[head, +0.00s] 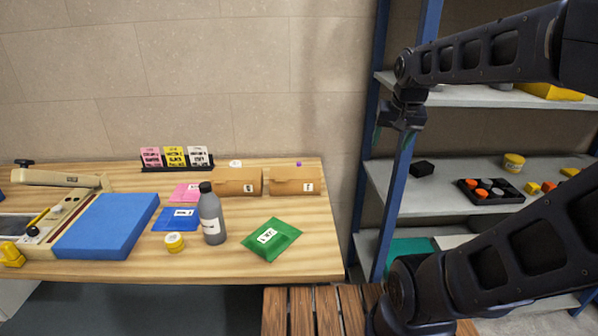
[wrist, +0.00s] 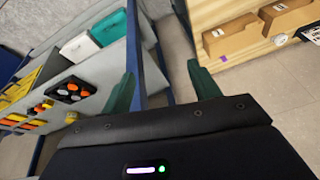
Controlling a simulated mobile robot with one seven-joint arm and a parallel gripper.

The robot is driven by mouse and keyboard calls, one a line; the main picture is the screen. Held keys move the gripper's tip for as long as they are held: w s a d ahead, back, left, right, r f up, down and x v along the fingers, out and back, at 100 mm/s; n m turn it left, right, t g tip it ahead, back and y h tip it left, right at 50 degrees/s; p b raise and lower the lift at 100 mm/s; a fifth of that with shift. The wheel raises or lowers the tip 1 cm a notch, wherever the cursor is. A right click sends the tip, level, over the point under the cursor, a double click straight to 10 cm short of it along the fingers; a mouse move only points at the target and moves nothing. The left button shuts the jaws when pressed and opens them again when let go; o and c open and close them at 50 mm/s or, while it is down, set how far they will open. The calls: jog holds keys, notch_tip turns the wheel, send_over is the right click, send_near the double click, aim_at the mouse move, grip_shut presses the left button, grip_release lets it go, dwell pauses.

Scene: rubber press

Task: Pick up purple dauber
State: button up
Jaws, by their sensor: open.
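The purple dauber is a tiny purple spot (head: 299,164) at the back right of the wooden table, just behind the right brown box (head: 295,187). In the wrist view a small purple thing (wrist: 222,57) shows beside a brown box, near the table edge. My gripper (head: 392,139) is raised in front of the blue shelf post, to the right of the dauber and apart from it. Its two green fingers are spread, with nothing between them (wrist: 161,72).
A blue shelf post (head: 402,190) stands right of the table. The shelf holds a black tray (head: 474,197) of orange and grey pieces. A second brown box (head: 238,188), a grey bottle (head: 211,217) and a green packet (head: 270,249) are on the table.

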jog(key=w+a+m+g, duration=0.1)
jog(key=w+a+m, duration=0.3)
jog(key=w, duration=0.9)
jog(key=m+g, duration=0.3)
jog(key=m, duration=0.8)
send_over(299, 163)
jog(key=f, duration=2)
jog(key=shift+w+d, duration=0.15)
jog(key=shift+d, duration=0.1)
jog(key=shift+w+a+f, duration=0.1)
jog(key=shift+a+f, duration=0.05)
jog(key=shift+f, duration=0.3)
notch_tip(299, 163, down, 10)
jog(key=shift+a+f, duration=0.1)
jog(key=shift+f, duration=0.1)
jog(key=c, duration=1.1)
